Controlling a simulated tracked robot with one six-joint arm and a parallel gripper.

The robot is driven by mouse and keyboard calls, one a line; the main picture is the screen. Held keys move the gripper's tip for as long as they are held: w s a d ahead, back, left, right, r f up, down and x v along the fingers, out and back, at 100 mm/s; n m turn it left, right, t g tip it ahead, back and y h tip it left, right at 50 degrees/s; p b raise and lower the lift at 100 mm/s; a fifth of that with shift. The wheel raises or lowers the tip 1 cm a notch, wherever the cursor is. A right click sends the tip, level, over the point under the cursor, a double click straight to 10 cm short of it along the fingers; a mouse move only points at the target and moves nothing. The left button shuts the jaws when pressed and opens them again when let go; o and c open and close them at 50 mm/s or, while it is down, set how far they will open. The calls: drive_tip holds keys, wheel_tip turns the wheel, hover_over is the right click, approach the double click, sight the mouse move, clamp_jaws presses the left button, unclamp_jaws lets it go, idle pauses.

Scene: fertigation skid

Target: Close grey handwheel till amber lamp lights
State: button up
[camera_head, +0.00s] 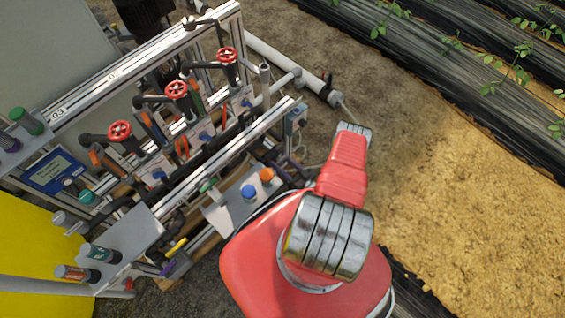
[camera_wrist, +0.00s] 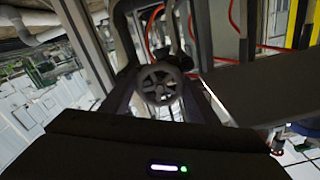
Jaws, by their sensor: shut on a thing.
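In the wrist view a dark grey spoked handwheel (camera_wrist: 160,84) sits in the middle, facing me. My gripper (camera_wrist: 160,92) has its dark fingers on either side of the wheel and is shut on it. The wheel's stem behind it is mostly in shadow. In the head view my red arm reaches to the right end of the skid; my gripper and the grey handwheel are hidden there. I cannot make out a lit amber lamp in either view.
Three red handwheels, left (camera_head: 119,131), middle (camera_head: 176,89) and right (camera_head: 227,55), stand on the skid's piping. A dark flat panel (camera_wrist: 262,88) is close right of the wheel. Open soil lies right.

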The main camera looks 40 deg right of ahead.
drive_tip(key=shift+d, duration=0.1)
drive_tip(key=o, duration=1.1)
drive_tip(key=shift+s+d, duration=0.3)
drive_tip(key=shift+s, duration=1.95)
drive_tip(key=shift+s+d, duration=0.3)
drive_tip(key=shift+s, duration=2)
drive_tip(key=shift+s+d, duration=0.3)
drive_tip(key=shift+s, duration=1.95)
